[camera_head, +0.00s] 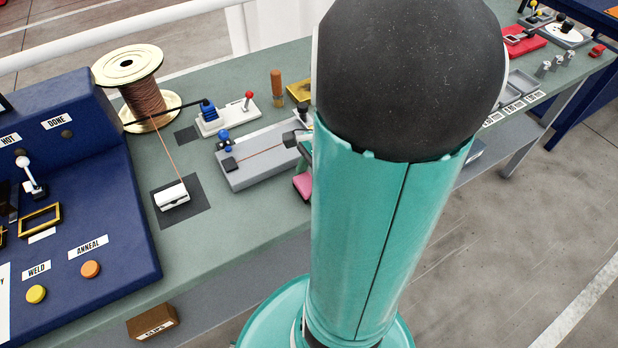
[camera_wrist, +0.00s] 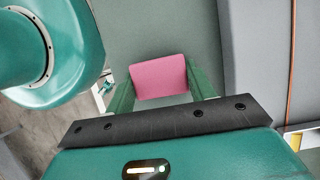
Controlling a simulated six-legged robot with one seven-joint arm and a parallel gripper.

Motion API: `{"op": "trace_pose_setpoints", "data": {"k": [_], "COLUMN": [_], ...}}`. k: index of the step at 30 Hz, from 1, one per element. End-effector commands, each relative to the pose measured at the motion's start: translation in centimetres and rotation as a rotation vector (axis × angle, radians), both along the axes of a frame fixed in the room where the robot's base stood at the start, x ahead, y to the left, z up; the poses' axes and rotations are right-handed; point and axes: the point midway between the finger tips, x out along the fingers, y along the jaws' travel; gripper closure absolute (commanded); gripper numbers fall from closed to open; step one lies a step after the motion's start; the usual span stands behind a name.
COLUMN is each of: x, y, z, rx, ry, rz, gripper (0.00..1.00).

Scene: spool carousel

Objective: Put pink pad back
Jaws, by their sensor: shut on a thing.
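The pink pad (camera_wrist: 158,76) sits between the two green fingers of my gripper (camera_wrist: 162,88) in the wrist view. The fingers press on its left and right sides, so the gripper is shut on it. Green-grey bench top shows beyond the pad; I cannot tell whether the pad touches it. In the head view, part of the pad (camera_head: 303,186) shows at the bench's front edge, left of my teal arm. My arm hides the rest of the pad and most of the gripper there.
A grey block with a copper wire (camera_head: 262,158) lies just behind the pad. A white lever unit (camera_head: 228,116), a copper spool (camera_head: 143,98) and a white clamp (camera_head: 172,195) stand farther left. A blue console (camera_head: 85,190) fills the left end. Bench surface between clamp and pad is clear.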

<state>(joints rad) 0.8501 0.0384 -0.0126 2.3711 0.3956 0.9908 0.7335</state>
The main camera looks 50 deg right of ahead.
Motion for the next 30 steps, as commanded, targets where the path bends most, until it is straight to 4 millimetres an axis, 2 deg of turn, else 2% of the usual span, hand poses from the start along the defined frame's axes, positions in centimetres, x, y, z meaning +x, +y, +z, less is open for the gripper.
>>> {"op": "trace_pose_setpoints", "data": {"k": [2, 3, 6, 14, 19, 23, 30], "x": [0.0, 0.0, 0.0, 0.1, 0.1, -0.1, -0.6], "y": [0.1, 0.1, 0.0, -0.1, -0.5, -1.3, -3.2], "z": [-0.2, -0.3, -0.2, -0.2, 0.7, 2.7, 7.6], "rx": [0.001, 0.001, 0.0, 0.0, -0.003, -0.005, -0.003], "ry": [0.001, 0.001, 0.001, 0.0, -0.002, -0.004, -0.003], "rz": [0.0, 0.0, 0.001, 0.001, 0.001, 0.002, 0.002], "gripper": [0.71, 0.44, 0.24, 0.24, 0.24, 0.24, 0.24]}}
